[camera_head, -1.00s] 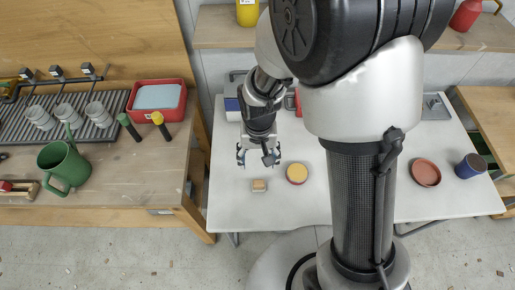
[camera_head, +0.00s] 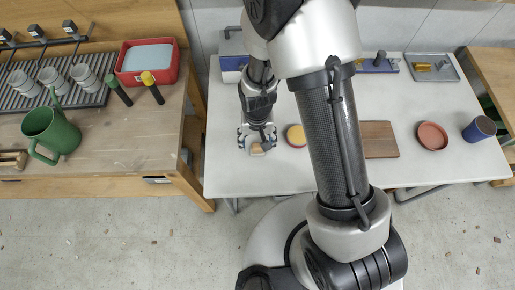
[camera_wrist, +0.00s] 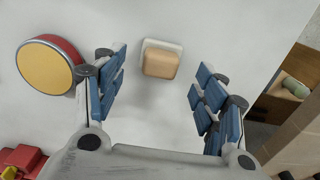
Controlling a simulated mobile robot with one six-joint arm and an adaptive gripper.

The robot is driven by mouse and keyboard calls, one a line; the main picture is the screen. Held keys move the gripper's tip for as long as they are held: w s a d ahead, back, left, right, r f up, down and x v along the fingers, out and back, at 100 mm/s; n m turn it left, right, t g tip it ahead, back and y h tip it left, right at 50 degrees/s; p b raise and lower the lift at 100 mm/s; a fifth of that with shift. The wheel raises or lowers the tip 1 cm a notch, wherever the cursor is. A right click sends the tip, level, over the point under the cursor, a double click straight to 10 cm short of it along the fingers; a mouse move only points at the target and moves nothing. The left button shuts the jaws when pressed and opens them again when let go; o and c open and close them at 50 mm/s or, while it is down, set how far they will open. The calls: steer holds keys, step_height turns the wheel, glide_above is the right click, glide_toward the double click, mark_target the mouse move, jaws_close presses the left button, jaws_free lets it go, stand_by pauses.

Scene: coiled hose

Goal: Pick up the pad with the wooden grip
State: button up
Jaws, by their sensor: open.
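The pad with the wooden grip (camera_wrist: 160,62) lies on the white table (camera_head: 225,172). In the wrist view it shows a tan wooden block on a pale base, between and ahead of my open fingers. In the head view the pad (camera_head: 257,150) is small and partly hidden by my gripper (camera_head: 257,143), which is just above it. In the wrist view my gripper (camera_wrist: 160,95) is open and empty, with blue-padded fingers to either side and no visible contact with the pad.
A round red tin with a yellow top (camera_wrist: 48,66) stands close left of the pad in the wrist view. The head view also shows a brown board (camera_head: 379,140), a terracotta dish (camera_head: 432,136) and a blue cup (camera_head: 479,129) to the right. The table's front area is clear.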

mark_target(257, 144)
step_height(257, 144, down, 3)
steer(key=shift+f+b, duration=0.1)
steer(key=shift+b, duration=0.35)
steer(key=c, duration=1.1)
steer(key=shift+o, duration=0.2)
steer(key=shift+r, duration=0.2)
step_height(257, 144, up, 20)
steer(key=p, duration=0.7)
steer(key=shift+f, duration=0.1)
steer(key=o, duration=0.5)
steer(key=shift+c, duration=0.2)
steer(key=c, duration=0.4)
